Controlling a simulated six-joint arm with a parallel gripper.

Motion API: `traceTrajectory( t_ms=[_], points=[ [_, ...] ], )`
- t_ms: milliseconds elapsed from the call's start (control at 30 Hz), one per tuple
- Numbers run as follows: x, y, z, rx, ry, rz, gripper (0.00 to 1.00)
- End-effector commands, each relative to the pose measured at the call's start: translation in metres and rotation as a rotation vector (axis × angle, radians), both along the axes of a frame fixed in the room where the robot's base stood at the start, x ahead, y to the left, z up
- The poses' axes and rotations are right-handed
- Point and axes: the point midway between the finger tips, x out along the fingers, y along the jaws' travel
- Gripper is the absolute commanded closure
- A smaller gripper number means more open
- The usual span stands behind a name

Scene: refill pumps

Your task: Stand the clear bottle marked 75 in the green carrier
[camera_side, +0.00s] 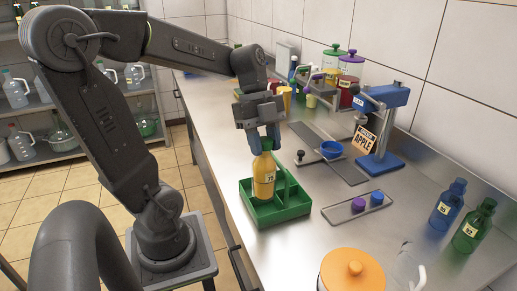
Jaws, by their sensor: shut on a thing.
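The bottle (264,181) is filled with orange-yellow contents and has a pale label whose number is too small to read surely. My gripper (264,138) points down and is shut on the bottle's neck, holding it upright. The green carrier (284,211) stands on the steel bench with its upright handle to the right of the bottle. The bottle's lower end is within the carrier's left part, behind its near wall. I cannot tell whether its base touches the carrier's floor.
A grey tray (352,208) holds purple and blue caps. Blue (447,204) and green (474,226) bottles stand far right. An orange-lidded jar (354,272) is in front.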

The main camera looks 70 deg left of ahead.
Motion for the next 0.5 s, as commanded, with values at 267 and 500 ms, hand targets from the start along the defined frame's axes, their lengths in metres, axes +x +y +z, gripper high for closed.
traceTrajectory(
  t_ms=[267,500],
  points=[
    [0.014,0.013,-0.002,-0.001,-0.001,-0.111,1.0],
    [0.015,0.014,-0.012,-0.002,0.0,-0.121,1.0]
  ],
)
